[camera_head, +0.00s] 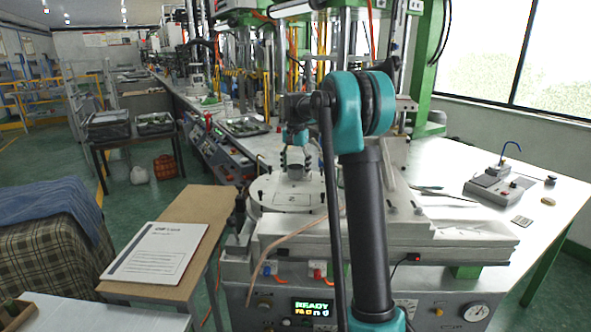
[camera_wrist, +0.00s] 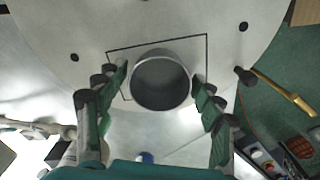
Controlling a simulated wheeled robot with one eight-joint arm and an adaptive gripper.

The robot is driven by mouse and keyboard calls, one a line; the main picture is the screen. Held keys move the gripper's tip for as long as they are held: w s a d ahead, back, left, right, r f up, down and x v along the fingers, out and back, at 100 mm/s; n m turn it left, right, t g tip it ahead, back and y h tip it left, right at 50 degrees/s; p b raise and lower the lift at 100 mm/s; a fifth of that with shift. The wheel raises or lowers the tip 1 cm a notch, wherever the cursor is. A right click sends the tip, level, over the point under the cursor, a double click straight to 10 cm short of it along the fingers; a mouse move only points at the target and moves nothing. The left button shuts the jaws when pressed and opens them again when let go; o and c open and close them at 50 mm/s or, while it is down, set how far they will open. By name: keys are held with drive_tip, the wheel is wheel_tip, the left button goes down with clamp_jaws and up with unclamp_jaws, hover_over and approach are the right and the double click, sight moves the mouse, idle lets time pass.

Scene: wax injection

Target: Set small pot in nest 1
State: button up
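The small pot (camera_wrist: 160,82) is a round grey metal cup, seen from above into its dark inside in the wrist view. My gripper (camera_wrist: 160,80) has its green-padded fingers close against both sides of it and appears shut on it. In the head view the grey pot (camera_head: 295,156) is upright between the fingertips, over the back of the round white plate (camera_head: 263,203). A black square outline on the plate partly surrounds the pot in the wrist view. The front square carries a 2; no nest 1 label is readable. I cannot tell whether the pot's base touches the plate.
The plate sits on the press bench, above a panel with a lit READY display (camera_head: 312,308). A paper sheet (camera_head: 158,252) lies on a wooden board at left. A grey device (camera_head: 497,187) stands on the right table. A tray (camera_head: 243,126) lies behind the plate.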

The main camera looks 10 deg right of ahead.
drive_tip(key=shift+r, duration=0.1)
wheel_tip(320, 180, up, 12)
idle(0.7)
drive_tip(key=shift+s, duration=0.1)
